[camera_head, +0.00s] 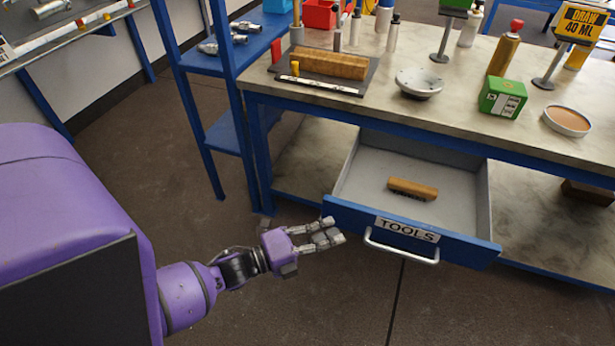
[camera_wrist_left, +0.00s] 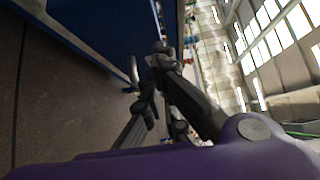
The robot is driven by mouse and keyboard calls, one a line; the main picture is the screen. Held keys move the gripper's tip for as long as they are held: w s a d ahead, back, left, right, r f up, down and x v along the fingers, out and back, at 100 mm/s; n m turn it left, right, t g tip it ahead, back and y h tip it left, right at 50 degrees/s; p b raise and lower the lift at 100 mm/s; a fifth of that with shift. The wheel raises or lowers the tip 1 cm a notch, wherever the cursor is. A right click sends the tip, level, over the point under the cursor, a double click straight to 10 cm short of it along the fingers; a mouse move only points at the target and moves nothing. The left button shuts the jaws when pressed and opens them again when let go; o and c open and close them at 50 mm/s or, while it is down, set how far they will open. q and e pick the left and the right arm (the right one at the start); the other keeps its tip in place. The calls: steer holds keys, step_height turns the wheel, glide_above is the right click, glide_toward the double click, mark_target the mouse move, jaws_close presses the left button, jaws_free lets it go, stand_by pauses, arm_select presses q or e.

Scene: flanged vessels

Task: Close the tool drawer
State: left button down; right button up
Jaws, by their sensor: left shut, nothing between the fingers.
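The tool drawer (camera_head: 415,227) stands pulled out from under the workbench in the head view. Its blue front carries a "TOOLS" label (camera_head: 407,229) and a pale bar handle (camera_head: 400,250). A wooden-backed brush (camera_head: 413,189) lies inside on the grey drawer floor. My left gripper (camera_head: 338,238) is at the left end of the drawer front, in front of it and left of the handle. Its fingers are together with nothing between them; I cannot tell whether they touch the front. The left wrist view shows the fingers (camera_wrist_left: 150,90) close to the blue drawer front (camera_wrist_left: 105,30). My right gripper is out of view.
The workbench top (camera_head: 455,90) holds a wooden block on a dark plate (camera_head: 330,64), a round metal flange (camera_head: 419,82), a green box (camera_head: 502,97) and several bottles. A blue shelf rack (camera_head: 215,70) stands left of the bench. The floor before the drawer is clear.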

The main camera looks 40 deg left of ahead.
arm_select(q)
steer(key=w, duration=0.2)
steer(key=w+a, duration=0.1)
steer(key=shift+w+a, duration=0.1)
steer(key=shift+w, duration=0.25)
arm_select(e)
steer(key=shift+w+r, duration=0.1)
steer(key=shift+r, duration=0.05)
